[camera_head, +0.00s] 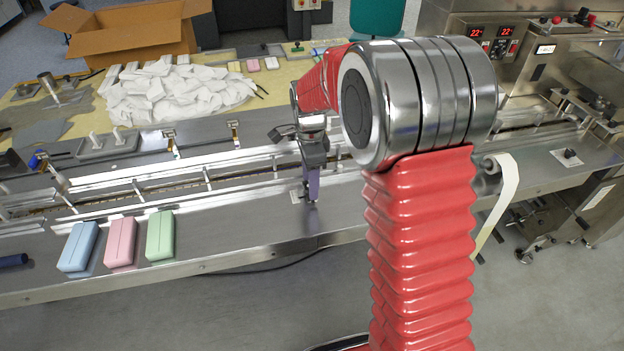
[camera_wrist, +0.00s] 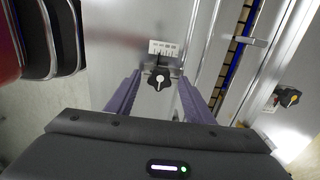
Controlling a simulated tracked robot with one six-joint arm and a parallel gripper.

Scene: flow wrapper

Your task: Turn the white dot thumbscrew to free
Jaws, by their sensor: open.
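A black lobed thumbscrew (camera_wrist: 159,79) with a pale mark on its face shows in the wrist view, just below a small white scale plate (camera_wrist: 163,47). My gripper (camera_wrist: 158,83) is open, with one purple finger on each side of this thumbscrew. I cannot tell whether either finger touches it. In the head view my gripper (camera_head: 313,196) points down at the front deck of the conveyor, and the thumbscrew is hidden there. A second black thumbscrew (camera_wrist: 289,97) with a yellowish mark is at the right in the wrist view, outside the fingers.
The conveyor's guide rails (camera_head: 205,178) run behind my gripper. A blue block (camera_head: 78,246), a pink block (camera_head: 121,242) and a green block (camera_head: 160,235) lie on the deck at the left. A cardboard box (camera_head: 125,35) and a white pile (camera_head: 175,92) are behind.

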